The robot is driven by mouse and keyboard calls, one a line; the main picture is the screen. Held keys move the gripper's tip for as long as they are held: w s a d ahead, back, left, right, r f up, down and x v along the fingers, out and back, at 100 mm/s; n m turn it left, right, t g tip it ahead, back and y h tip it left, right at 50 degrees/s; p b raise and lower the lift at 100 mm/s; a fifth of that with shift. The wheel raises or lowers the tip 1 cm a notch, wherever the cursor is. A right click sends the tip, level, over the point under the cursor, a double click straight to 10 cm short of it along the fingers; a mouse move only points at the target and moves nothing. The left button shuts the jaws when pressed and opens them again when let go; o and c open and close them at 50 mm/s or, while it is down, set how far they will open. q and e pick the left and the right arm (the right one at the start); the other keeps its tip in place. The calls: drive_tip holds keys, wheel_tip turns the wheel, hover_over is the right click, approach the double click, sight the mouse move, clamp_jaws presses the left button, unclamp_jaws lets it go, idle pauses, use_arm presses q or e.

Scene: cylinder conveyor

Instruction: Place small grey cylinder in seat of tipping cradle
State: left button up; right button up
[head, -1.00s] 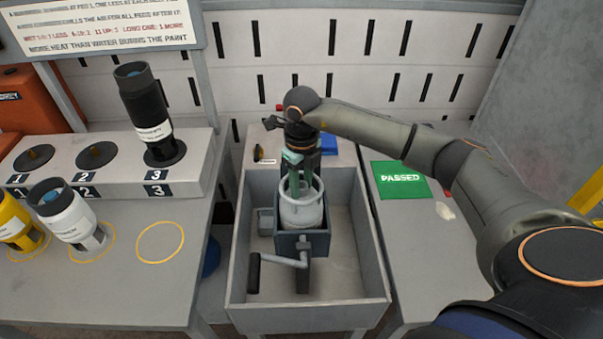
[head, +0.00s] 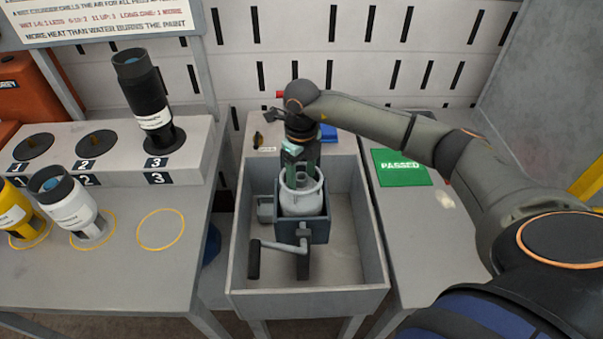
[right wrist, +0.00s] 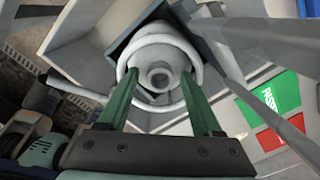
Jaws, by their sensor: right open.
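The small grey cylinder (head: 301,198) stands upright in the seat of the tipping cradle (head: 314,231), a dark blue-grey box with a crank handle (head: 279,248), inside the grey tray. My right gripper (head: 300,178) is just above the cylinder, pointing down. In the right wrist view its two green fingers (right wrist: 165,105) are open, one on either side of the cylinder's collar and neck (right wrist: 160,73). I cannot tell whether a finger touches the collar. My left gripper is not in view.
The grey tray (head: 350,265) has walls around the cradle. On the left table stand a yellow cylinder (head: 14,213), a white one (head: 69,208) and a black one (head: 147,98) on spot 3. A green PASSED mat (head: 401,167) lies on the right table.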

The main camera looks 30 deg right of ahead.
wheel_tip(320, 180, up, 12)
drive_tip(key=b, duration=0.1)
drive_tip(key=shift+r, duration=0.15)
idle(0.4)
